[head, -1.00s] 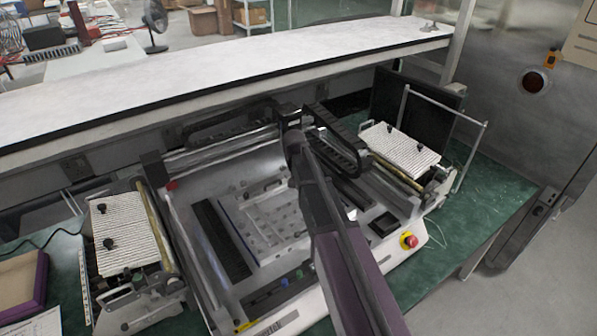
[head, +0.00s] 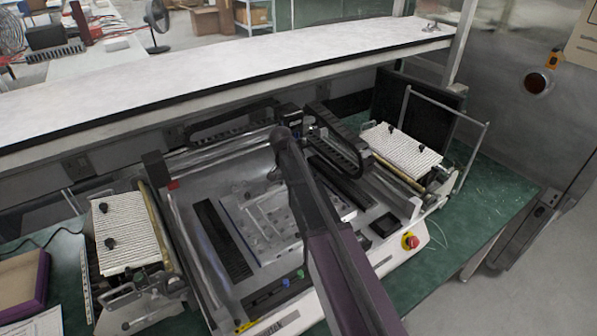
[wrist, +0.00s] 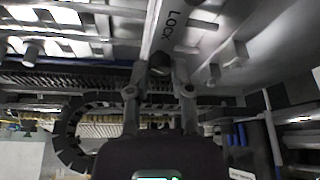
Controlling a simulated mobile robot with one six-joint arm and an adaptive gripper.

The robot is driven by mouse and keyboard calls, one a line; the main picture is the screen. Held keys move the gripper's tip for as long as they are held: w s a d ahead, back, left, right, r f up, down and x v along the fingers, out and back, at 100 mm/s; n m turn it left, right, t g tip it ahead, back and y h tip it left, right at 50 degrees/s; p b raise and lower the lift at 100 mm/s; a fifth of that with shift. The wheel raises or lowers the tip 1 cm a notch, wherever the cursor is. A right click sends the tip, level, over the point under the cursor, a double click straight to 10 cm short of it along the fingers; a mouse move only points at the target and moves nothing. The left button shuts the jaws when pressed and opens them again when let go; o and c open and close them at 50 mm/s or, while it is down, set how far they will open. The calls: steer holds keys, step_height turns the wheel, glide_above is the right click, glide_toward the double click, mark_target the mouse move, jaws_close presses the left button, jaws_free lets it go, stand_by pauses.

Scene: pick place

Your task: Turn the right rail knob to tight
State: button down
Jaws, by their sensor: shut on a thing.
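In the wrist view my gripper (wrist: 159,70) has its two fingers on either side of a small dark knob (wrist: 159,63), shut on it. The knob sits at a pale rail (wrist: 154,28) that carries the printed word LOCK, which reads sideways in this view. I cannot tell from the marking how far the knob is turned. In the head view my purple and grey arm reaches over the middle of the machine (head: 220,200). The gripper, the knob and the rail marking are hidden there behind the arm.
Ribbed white plates with black knobs stand at the machine's left (head: 125,235) and right (head: 402,148). A black cable chain (head: 335,150) runs behind my arm. A red stop button (head: 410,241) is at the front right. A white shelf (head: 220,75) spans the back.

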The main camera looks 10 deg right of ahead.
stand_by(0.3)
steer(key=c, duration=0.5)
jaws_free()
steer(key=shift+w, duration=0.1)
